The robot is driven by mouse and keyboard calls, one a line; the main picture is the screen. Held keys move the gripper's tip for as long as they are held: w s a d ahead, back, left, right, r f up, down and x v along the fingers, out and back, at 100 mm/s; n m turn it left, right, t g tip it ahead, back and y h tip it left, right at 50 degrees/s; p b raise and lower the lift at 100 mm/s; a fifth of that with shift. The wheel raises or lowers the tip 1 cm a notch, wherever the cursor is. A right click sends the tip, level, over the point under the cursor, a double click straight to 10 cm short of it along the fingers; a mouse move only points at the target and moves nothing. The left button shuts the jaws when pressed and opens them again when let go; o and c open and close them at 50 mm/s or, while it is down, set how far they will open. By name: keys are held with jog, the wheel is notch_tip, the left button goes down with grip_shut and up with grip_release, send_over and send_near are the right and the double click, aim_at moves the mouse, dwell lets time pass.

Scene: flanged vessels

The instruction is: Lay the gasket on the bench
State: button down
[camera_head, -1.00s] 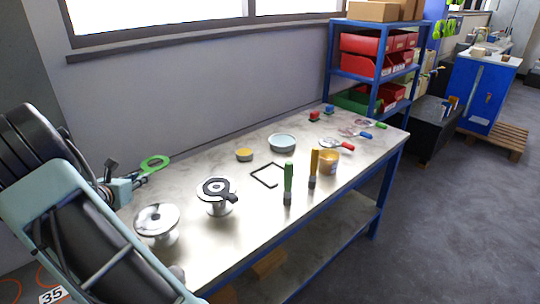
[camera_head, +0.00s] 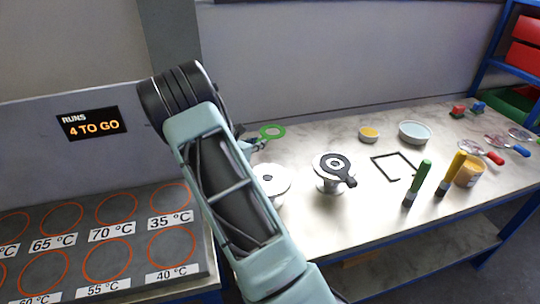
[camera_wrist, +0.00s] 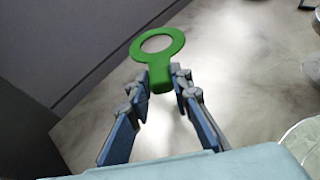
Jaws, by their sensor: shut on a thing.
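The green gasket (camera_wrist: 159,62), a flat ring with a short tab, is held by its tab in my gripper (camera_wrist: 161,88) in the wrist view. The gripper is shut on the tab, and the ring points away from it. In the head view the green ring (camera_head: 271,131) shows just past my arm, over the back left part of the bench (camera_head: 320,240). Whether it touches the bench top cannot be told. A black gasket (camera_head: 335,167) lies on a flanged metal vessel (camera_head: 330,185). Another metal vessel (camera_head: 275,180) is partly hidden behind my arm.
A yellow tin (camera_head: 369,134), a pale blue dish (camera_head: 415,132), a black square frame (camera_head: 380,158), green (camera_head: 418,183) and yellow (camera_head: 451,174) upright handles and a tub (camera_head: 468,172) stand rightward. A plate with temperature-marked circles (camera_head: 140,226) is left. Bare bench lies behind the vessels.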

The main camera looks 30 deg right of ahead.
aim_at(257, 158)
jog(key=shift+f, duration=3.4)
jog(key=shift+f, duration=0.15)
jog(key=c, duration=1.7)
grip_release()
jog(key=shift+c, duration=0.2)
jog(key=shift+r+p, duration=0.25)
jog(key=shift+p, duration=0.05)
jog(key=b+v, duration=0.1)
jog(key=v, duration=1.1)
jog(key=shift+f, duration=0.1)
